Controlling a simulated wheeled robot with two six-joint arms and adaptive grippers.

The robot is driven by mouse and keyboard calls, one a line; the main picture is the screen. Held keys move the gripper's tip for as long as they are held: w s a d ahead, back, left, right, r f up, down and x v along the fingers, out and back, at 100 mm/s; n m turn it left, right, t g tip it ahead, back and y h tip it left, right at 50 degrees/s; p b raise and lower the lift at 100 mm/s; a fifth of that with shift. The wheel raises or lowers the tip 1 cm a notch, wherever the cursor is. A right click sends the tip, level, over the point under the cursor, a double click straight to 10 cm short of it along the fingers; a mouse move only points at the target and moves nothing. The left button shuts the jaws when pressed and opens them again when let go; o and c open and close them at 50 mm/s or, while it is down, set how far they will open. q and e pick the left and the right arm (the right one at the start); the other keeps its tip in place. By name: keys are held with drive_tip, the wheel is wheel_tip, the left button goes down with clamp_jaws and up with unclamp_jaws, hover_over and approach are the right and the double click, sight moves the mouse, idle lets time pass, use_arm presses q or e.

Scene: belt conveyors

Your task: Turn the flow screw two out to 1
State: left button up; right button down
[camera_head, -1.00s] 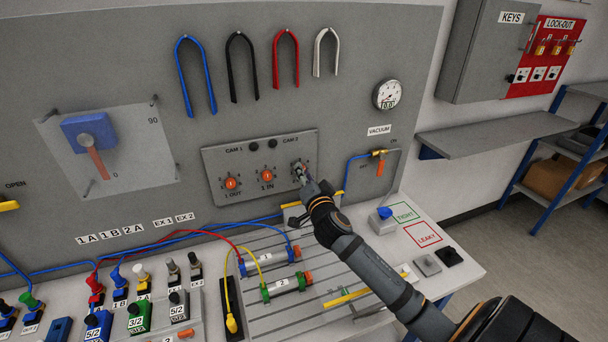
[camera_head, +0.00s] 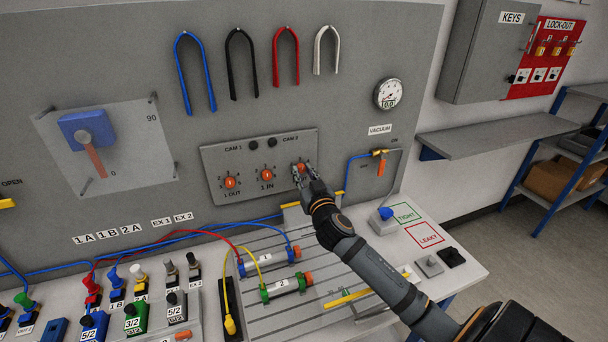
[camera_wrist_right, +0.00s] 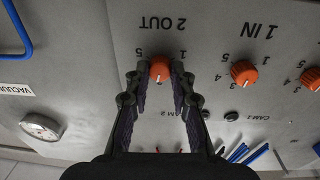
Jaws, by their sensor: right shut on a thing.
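The flow screw two out is an orange knob (camera_wrist_right: 160,68) under the upside-down "2 OUT" label in the right wrist view. In the head view it is the orange knob (camera_head: 299,168) at the right end of the grey screw panel (camera_head: 215,160), partly hidden by my fingers. My right gripper (camera_wrist_right: 160,80) has a finger on each side of the knob and is shut on it. In the head view this gripper (camera_head: 304,174) reaches up to the panel from the lower right. The exact setting of the knob is not clear. My left gripper is not in view.
The 1 IN knob (camera_head: 266,175) and 1 OUT knob (camera_head: 230,183) sit left on the same panel. Two cylinders, one blue-ended (camera_head: 264,260) and one green-ended (camera_head: 285,287), lie on the slotted bench below.

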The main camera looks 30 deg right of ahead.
drive_tip(key=n, duration=0.4)
drive_tip(key=n+p, duration=0.1)
drive_tip(key=n, duration=0.2)
drive_tip(key=shift+n+y, duration=0.3)
drive_tip(key=shift+n, duration=0.1)
drive_tip(key=n+p, duration=0.1)
drive_tip(key=n, duration=0.3)
drive_tip(key=n+p, duration=0.1)
drive_tip(key=n, duration=0.1)
drive_tip(key=shift+n+y+p, duration=0.3)
drive_tip(key=shift+n+y, duration=0.1)
drive_tip(key=n+p, duration=0.3)
drive_tip(key=n, duration=0.3)
drive_tip(key=shift+r+n+y+p, duration=0.1)
drive_tip(key=shift+n+y+p, duration=0.2)
drive_tip(key=shift+p, duration=0.1)
drive_tip(key=n+p, duration=0.2)
drive_tip(key=n, duration=0.1)
drive_tip(key=shift+d+n+p, duration=0.1)
drive_tip(key=shift+n+p, duration=0.85)
drive_tip(key=shift+n, duration=0.55)
drive_tip(key=shift+f, duration=0.2)
